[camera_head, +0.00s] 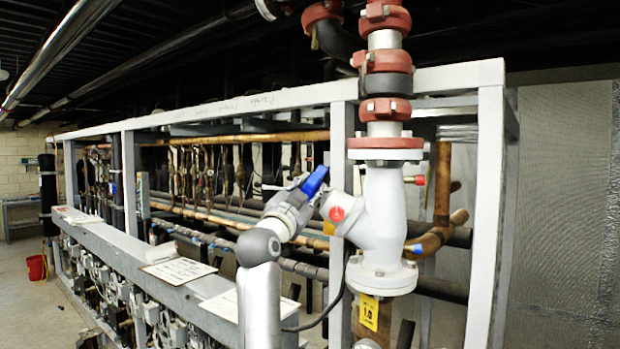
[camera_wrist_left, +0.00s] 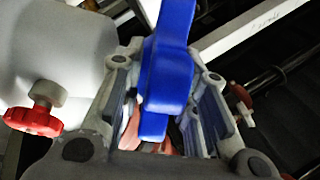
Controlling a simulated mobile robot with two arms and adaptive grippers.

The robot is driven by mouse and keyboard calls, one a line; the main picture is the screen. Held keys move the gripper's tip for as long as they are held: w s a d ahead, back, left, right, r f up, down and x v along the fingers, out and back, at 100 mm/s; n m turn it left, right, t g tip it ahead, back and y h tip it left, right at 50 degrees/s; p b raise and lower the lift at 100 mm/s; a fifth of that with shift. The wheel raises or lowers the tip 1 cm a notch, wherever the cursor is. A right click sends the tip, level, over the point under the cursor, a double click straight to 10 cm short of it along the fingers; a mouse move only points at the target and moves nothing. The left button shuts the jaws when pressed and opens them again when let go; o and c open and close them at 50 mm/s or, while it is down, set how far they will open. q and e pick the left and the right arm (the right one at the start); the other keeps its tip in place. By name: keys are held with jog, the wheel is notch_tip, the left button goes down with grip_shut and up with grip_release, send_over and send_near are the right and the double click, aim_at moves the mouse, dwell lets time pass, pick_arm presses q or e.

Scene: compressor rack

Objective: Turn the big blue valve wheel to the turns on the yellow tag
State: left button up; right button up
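The big blue valve wheel (camera_head: 315,181) is seen edge-on at the upper left of the grey valve body (camera_head: 384,215). My left gripper (camera_head: 299,196) is at the wheel. The fingers hide part of the wheel. The yellow tag (camera_head: 369,312) hangs below the valve and reads 1.0; its smaller print is too small to read. My right gripper is in neither view.
A small red knob (camera_head: 337,214) sits on the valve near my left gripper; a red knob (camera_wrist_left: 32,122) also shows in the wrist view. The grey rack frame (camera_head: 487,215) and copper pipes (camera_head: 437,238) surround the valve. White sheets (camera_head: 178,270) lie on the ledge at left.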

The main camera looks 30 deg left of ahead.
pick_arm(q)
jog(key=shift+w+a+r, duration=0.15)
jog(key=shift+w, duration=0.55)
jog(key=shift+c, duration=0.4)
grip_shut()
jog(key=shift+r+n+g+y, duration=0.1)
jog(key=shift+n+g+y, duration=0.2)
jog(key=shift+g, duration=0.1)
jog(key=n+g+y, duration=0.1)
jog(key=g, duration=0.2)
jog(key=n+g+y, duration=0.2)
jog(key=g, duration=0.1)
jog(key=shift+r, duration=0.15)
jog(key=n+g, duration=0.1)
jog(key=g, duration=0.2)
jog(key=n+g, duration=0.1)
jog(key=g, duration=0.2)
jog(key=shift+w+n+y, duration=0.1)
jog(key=shift+n+y, duration=0.2)
jog(key=shift+y, duration=0.1)
jog(key=shift+g, duration=0.3)
